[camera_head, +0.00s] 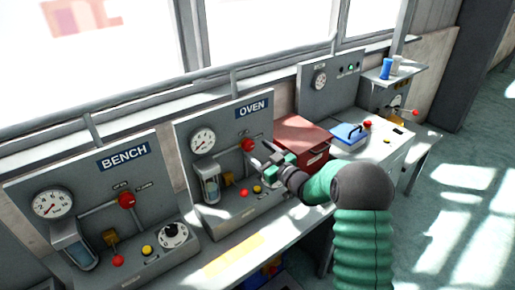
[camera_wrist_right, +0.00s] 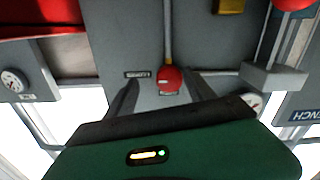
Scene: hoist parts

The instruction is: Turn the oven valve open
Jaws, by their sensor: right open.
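The oven panel (camera_head: 224,120) carries a dark blue OVEN label (camera_head: 252,109). Its valve is a red round knob (camera_head: 248,145) on a grey pipe, right of the gauge (camera_head: 203,142). My right gripper (camera_head: 262,155) is open in front of the panel, close to the knob. In the right wrist view the red knob (camera_wrist_right: 170,78) appears between the two spread fingertips of my right gripper (camera_wrist_right: 161,84). I cannot tell whether a finger touches it. A small label plate sits beside the knob. My left gripper is not in view.
The bench panel (camera_head: 80,180) with its own red knob (camera_head: 126,200) stands to the left. A red box (camera_head: 302,138) is right of the oven panel, beside a blue-lidded item (camera_head: 348,135). Below the oven valve are a red button (camera_head: 244,193) and a yellow button (camera_head: 257,189).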

